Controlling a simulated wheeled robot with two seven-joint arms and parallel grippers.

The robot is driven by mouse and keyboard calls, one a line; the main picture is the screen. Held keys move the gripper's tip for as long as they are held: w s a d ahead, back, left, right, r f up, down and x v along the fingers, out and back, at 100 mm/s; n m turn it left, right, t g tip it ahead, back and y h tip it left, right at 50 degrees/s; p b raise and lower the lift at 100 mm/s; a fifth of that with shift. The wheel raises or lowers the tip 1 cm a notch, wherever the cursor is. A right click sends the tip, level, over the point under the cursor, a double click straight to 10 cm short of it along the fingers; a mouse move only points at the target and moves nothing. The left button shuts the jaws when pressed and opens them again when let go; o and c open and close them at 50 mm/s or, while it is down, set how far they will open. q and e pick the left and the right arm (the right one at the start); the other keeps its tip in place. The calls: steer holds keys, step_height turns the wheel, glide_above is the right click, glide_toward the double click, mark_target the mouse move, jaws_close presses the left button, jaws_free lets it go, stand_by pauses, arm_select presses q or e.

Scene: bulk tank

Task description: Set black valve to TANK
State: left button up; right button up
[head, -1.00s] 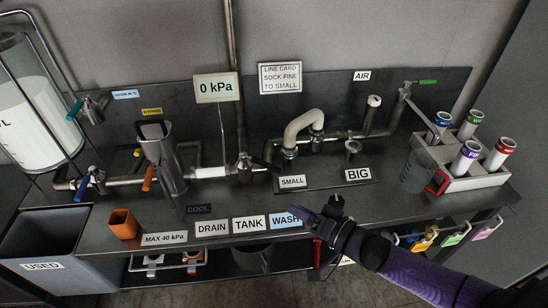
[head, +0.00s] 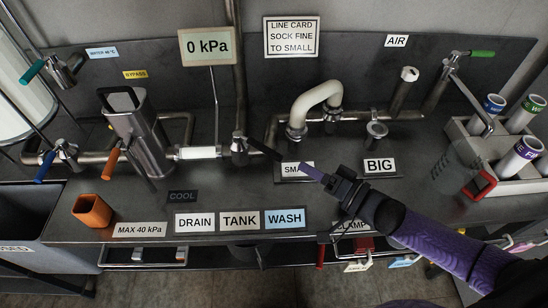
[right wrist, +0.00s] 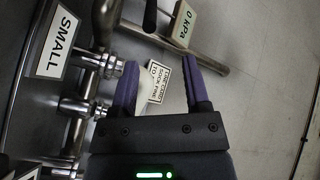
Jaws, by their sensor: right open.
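The black valve (head: 240,146) sits on the pipe left of the SMALL sign, and its black handle (head: 265,149) points right and slightly toward the front. The TANK label (head: 239,221) is on the bench front between DRAIN (head: 195,223) and WASH (head: 285,219). My right gripper (head: 308,172) is over the SMALL sign, just right of the handle's end and apart from it. In the right wrist view the purple fingers (right wrist: 157,75) are spread with nothing held, and a black handle (right wrist: 150,16) shows beyond them. My left gripper is not in view.
A white curved hose (head: 316,100) stands behind my right gripper. The orange handle (head: 111,164) and blue handle (head: 46,166) are farther left. A gauge sign reads 0 kPa (head: 206,46). An orange cup (head: 92,210) stands at the front left.

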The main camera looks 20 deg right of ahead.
mark_target(273, 151)
steer(key=b+x, duration=0.1)
steer(key=x, duration=0.2)
steer(key=f+b+x, duration=0.1)
steer(key=x, duration=0.1)
steer(key=b+x, duration=0.1)
steer(key=x, duration=0.2)
steer(key=shift+w+a+f, duration=0.25)
steer(key=shift+f, duration=0.05)
steer(key=shift+w+a, duration=0.35)
steer(key=shift+w, duration=0.15)
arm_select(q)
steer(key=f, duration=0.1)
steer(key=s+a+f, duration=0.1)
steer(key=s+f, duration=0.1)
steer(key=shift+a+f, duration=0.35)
arm_select(e)
steer(key=shift+r, duration=0.1)
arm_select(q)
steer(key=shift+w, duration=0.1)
arm_select(e)
steer(key=shift+c, duration=0.2)
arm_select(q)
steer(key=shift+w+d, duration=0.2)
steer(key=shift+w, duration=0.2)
arm_select(e)
jaws_close()
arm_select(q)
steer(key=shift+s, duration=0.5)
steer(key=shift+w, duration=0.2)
